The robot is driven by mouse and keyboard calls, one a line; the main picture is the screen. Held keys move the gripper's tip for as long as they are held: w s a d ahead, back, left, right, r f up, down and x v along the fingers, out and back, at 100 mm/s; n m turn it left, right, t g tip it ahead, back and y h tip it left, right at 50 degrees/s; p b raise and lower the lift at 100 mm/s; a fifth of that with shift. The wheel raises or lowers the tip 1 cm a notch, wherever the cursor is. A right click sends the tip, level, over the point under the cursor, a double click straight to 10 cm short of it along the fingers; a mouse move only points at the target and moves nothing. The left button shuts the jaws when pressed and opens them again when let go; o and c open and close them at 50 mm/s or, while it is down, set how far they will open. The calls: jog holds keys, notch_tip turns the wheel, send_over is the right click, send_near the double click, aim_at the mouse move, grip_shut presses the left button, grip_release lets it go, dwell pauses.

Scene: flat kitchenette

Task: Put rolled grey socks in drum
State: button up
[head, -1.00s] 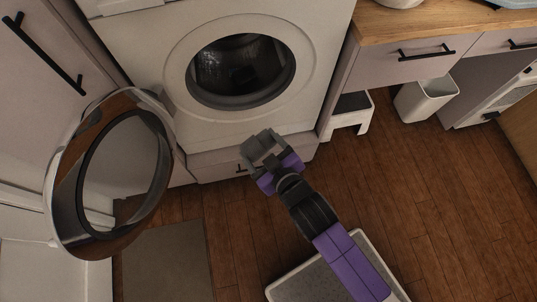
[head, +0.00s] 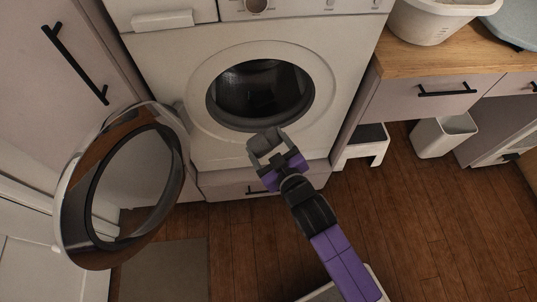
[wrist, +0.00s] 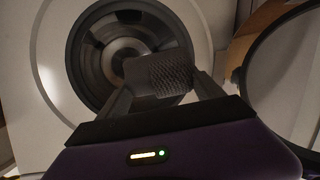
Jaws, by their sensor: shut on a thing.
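The rolled grey socks (wrist: 158,74) are held between the fingers of my gripper in the wrist view. In the head view the grey socks (head: 262,141) show at the end of my gripper (head: 268,152). My gripper (wrist: 160,92) is shut on them. The drum (head: 261,92) is the dark round opening of the white washing machine, and my gripper is in front of and below it. In the wrist view the drum (wrist: 112,42) lies straight beyond the socks, which cover part of its lower right. The socks are outside the drum.
The round washer door (head: 68,222) hangs open at the left of the opening. A cabinet with a black handle (head: 75,62) stands at the left. A wooden counter (head: 400,64), a white step stool (head: 362,150) and a white bin (head: 443,137) are at the right. A grey mat (head: 165,270) lies on the floor.

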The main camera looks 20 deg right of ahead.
jog(key=w+d+f+b, duration=0.2)
jog(key=w+b, duration=0.4)
jog(key=w, duration=0.4)
jog(key=w+d+f+b, duration=0.2)
jog(key=w+d+b, duration=0.3)
jog(key=w, duration=0.6)
jog(key=w+d+f+b, duration=0.1)
jog(key=w+d+b, duration=0.2)
jog(key=w+b, duration=0.6)
jog(key=shift+d+x, duration=0.3)
jog(key=shift+x, duration=1)
jog(key=o, duration=1.4)
